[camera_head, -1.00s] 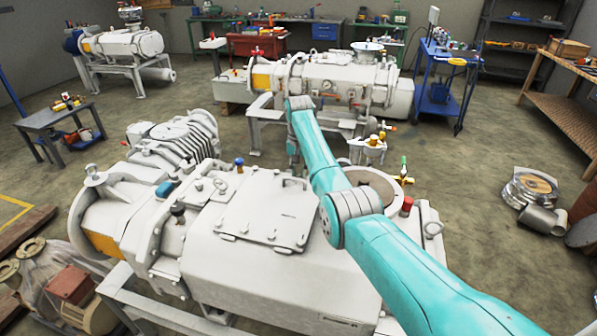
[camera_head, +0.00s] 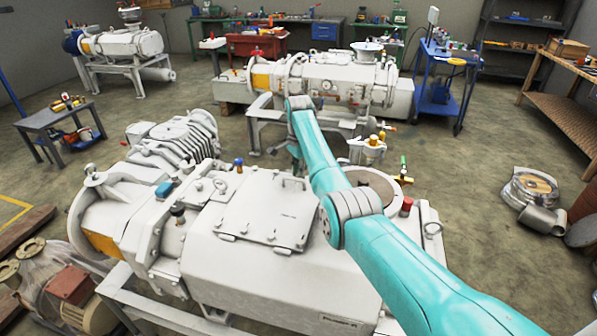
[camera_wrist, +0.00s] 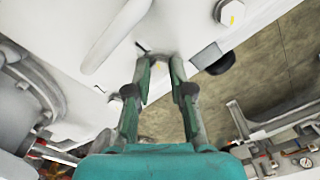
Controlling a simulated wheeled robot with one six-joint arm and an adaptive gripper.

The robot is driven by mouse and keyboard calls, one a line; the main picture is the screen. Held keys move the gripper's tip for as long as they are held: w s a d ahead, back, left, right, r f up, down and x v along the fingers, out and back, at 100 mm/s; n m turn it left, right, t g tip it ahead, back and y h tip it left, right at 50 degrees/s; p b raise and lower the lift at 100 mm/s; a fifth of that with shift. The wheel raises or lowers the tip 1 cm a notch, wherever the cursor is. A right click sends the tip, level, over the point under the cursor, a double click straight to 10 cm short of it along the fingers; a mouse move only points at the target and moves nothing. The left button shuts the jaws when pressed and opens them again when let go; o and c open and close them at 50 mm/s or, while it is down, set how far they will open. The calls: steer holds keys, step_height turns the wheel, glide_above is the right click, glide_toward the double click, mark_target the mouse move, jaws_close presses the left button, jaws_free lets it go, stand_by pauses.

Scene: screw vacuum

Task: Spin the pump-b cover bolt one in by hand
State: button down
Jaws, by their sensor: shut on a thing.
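In the wrist view my gripper (camera_wrist: 160,64) reaches to the edge of a white cover. Its two fingers are closed in around a small pale bolt (camera_wrist: 159,66) with a yellowish mark, seated at the cover's edge. The fingertips hide most of the bolt, so how deep it sits cannot be told. A white pump (camera_head: 285,285) with a lidded top cover (camera_head: 265,212) fills the foreground of the head view.
In the wrist view another bolt head (camera_wrist: 230,12) with a yellow mark and a dark round knob (camera_wrist: 220,63) lie right of the fingers. A long white handle (camera_wrist: 117,35) rises at left. Another pump (camera_head: 330,80) stands behind my arm.

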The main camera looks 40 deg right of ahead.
steer(key=m, duration=0.6)
steer(key=shift+r+m, duration=0.1)
steer(key=shift+m, duration=0.2)
steer(key=m, duration=0.6)
stand_by(0.4)
steer(key=c, duration=1)
jaws_free()
steer(key=shift+r, duration=0.1)
step_height(320, 180, up, 12)
steer(key=shift+f, duration=0.1)
